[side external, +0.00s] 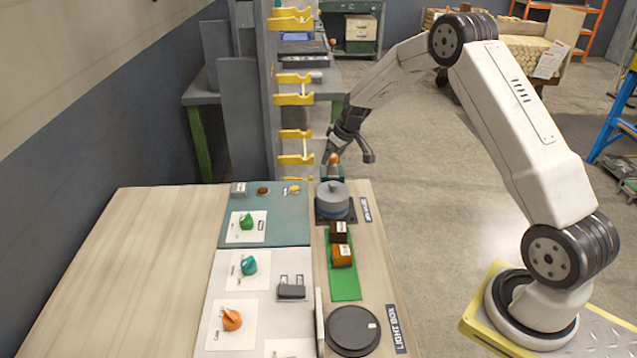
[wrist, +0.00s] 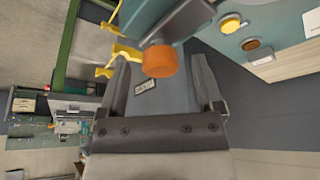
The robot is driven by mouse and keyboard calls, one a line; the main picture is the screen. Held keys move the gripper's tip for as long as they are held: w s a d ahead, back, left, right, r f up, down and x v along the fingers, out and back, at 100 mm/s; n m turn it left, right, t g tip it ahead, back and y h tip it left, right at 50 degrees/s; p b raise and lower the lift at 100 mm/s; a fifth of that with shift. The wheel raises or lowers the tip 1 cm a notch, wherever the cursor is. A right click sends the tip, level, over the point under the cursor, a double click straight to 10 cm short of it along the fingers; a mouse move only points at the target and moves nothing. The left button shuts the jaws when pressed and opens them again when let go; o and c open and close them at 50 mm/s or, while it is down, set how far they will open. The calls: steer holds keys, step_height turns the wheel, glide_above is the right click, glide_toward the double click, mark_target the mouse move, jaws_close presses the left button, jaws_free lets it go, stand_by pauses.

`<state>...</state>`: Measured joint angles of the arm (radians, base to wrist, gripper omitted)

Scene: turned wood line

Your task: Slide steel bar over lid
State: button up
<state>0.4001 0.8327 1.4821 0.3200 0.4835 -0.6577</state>
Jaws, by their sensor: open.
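A grey bar (wrist: 187,20) lies along a teal housing (wrist: 143,18) in the wrist view and appears to be the steel bar. An orange knob (wrist: 159,61) sits at its near end; whether they are joined I cannot tell. The knob also shows at the far end of the bench in the side view (side external: 334,159). My gripper (wrist: 161,66) is open and empty, its fingers on either side of the knob in the picture, with no contact visible. In the side view my gripper (side external: 350,150) is just above the knob. I cannot clearly make out the lid.
A grey round pot (side external: 333,202) stands nearer on the bench, before two brown blocks on a green strip (side external: 345,285). A black disc (side external: 352,330) lies at the front. Yellow brackets (side external: 295,98) on a post stand left of my gripper. The bench's left side is clear.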

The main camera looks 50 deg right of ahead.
mark_target(330, 170)
jaws_close()
steer(key=shift+s+a, duration=0.1)
stand_by(0.3)
steer(key=shift+s+a, duration=1.05)
steer(key=shift+f, duration=0.1)
jaws_free()
steer(key=shift+s+r, duration=0.15)
steer(key=shift+r, duration=0.45)
steer(key=v, duration=0.6)
steer(key=shift+s+r, duration=0.25)
steer(key=shift+r, duration=0.05)
